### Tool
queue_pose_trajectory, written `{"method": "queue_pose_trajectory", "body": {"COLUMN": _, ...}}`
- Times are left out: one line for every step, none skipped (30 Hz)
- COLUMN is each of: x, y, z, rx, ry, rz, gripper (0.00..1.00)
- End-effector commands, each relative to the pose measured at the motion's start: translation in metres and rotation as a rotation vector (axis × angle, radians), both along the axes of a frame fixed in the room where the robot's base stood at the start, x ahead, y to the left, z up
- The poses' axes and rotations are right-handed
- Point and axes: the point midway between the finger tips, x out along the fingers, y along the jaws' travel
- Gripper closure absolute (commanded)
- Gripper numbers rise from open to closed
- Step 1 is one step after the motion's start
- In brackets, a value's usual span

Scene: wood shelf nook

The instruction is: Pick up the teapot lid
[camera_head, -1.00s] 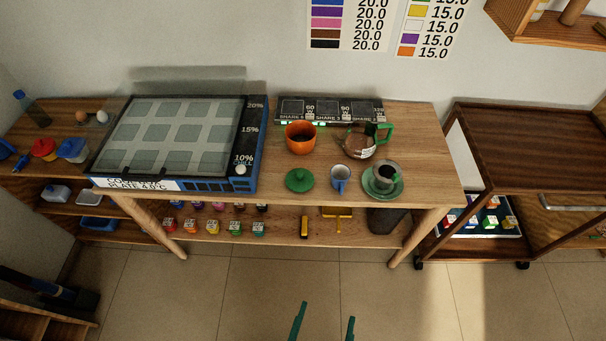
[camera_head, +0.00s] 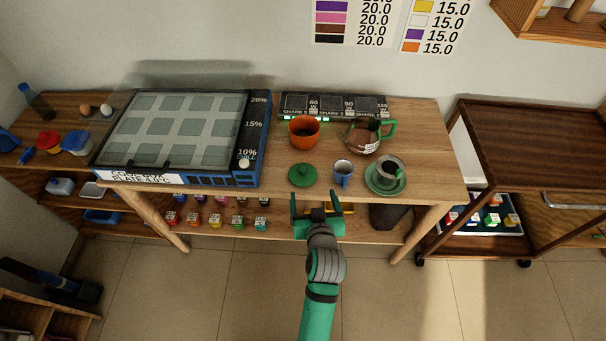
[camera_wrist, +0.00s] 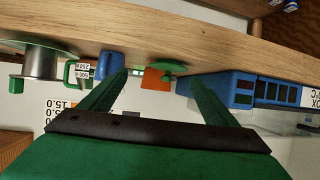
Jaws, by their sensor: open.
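The green teapot lid (camera_head: 302,175) lies on the wooden table near its front edge, knob up. It also shows in the wrist view (camera_wrist: 172,66), upside down in the picture and small, beyond the fingers. My gripper (camera_head: 315,205) is open and empty in front of the table edge, just below the lid in the head view. In the wrist view, the lid appears between the two green fingers (camera_wrist: 155,92), apart from them.
A blue mug (camera_head: 343,173) stands close right of the lid. A cup on a green saucer (camera_head: 371,186) is farther right. An orange pot (camera_head: 304,132) stands behind the lid. The table front edge lies near my gripper.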

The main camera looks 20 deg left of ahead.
Motion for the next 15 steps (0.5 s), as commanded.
{"method": "queue_pose_trajectory", "body": {"x": 0.009, "y": 0.007, "z": 0.007, "rx": -0.001, "ry": -0.002, "rz": 0.018, "gripper": 0.18}}
{"method": "queue_pose_trajectory", "body": {"x": 0.012, "y": 0.01, "z": 0.009, "rx": -0.003, "ry": 0.002, "rz": 0.027, "gripper": 0.18}}
{"method": "queue_pose_trajectory", "body": {"x": 0.015, "y": 0.013, "z": 0.012, "rx": -0.005, "ry": 0.003, "rz": 0.038, "gripper": 0.18}}
{"method": "queue_pose_trajectory", "body": {"x": 0.017, "y": 0.015, "z": 0.014, "rx": -0.007, "ry": 0.004, "rz": 0.045, "gripper": 0.18}}
{"method": "queue_pose_trajectory", "body": {"x": 0.019, "y": 0.017, "z": 0.016, "rx": -0.008, "ry": 0.005, "rz": 0.05, "gripper": 0.18}}
{"method": "queue_pose_trajectory", "body": {"x": 0.021, "y": 0.019, "z": 0.017, "rx": -0.008, "ry": 0.006, "rz": 0.055, "gripper": 0.18}}
{"method": "queue_pose_trajectory", "body": {"x": 0.022, "y": 0.02, "z": 0.017, "rx": -0.009, "ry": 0.008, "rz": 0.059, "gripper": 0.18}}
{"method": "queue_pose_trajectory", "body": {"x": 0.024, "y": 0.022, "z": 0.016, "rx": -0.009, "ry": 0.009, "rz": 0.061, "gripper": 0.18}}
{"method": "queue_pose_trajectory", "body": {"x": 0.028, "y": 0.024, "z": 0.015, "rx": -0.01, "ry": 0.01, "rz": 0.062, "gripper": 0.18}}
{"method": "queue_pose_trajectory", "body": {"x": 0.031, "y": 0.026, "z": 0.013, "rx": -0.009, "ry": 0.009, "rz": 0.062, "gripper": 0.18}}
{"method": "queue_pose_trajectory", "body": {"x": 0.035, "y": 0.027, "z": 0.011, "rx": -0.009, "ry": 0.009, "rz": 0.062, "gripper": 0.18}}
{"method": "queue_pose_trajectory", "body": {"x": 0.04, "y": 0.03, "z": 0.008, "rx": -0.01, "ry": 0.01, "rz": 0.062, "gripper": 0.18}}
{"method": "queue_pose_trajectory", "body": {"x": 0.043, "y": 0.032, "z": 0.006, "rx": -0.01, "ry": 0.01, "rz": 0.062, "gripper": 0.18}}
{"method": "queue_pose_trajectory", "body": {"x": 0.047, "y": 0.034, "z": 0.004, "rx": -0.01, "ry": 0.01, "rz": 0.062, "gripper": 0.18}}
{"method": "queue_pose_trajectory", "body": {"x": 0.052, "y": 0.036, "z": 0.002, "rx": -0.009, "ry": 0.009, "rz": 0.062, "gripper": 0.18}}
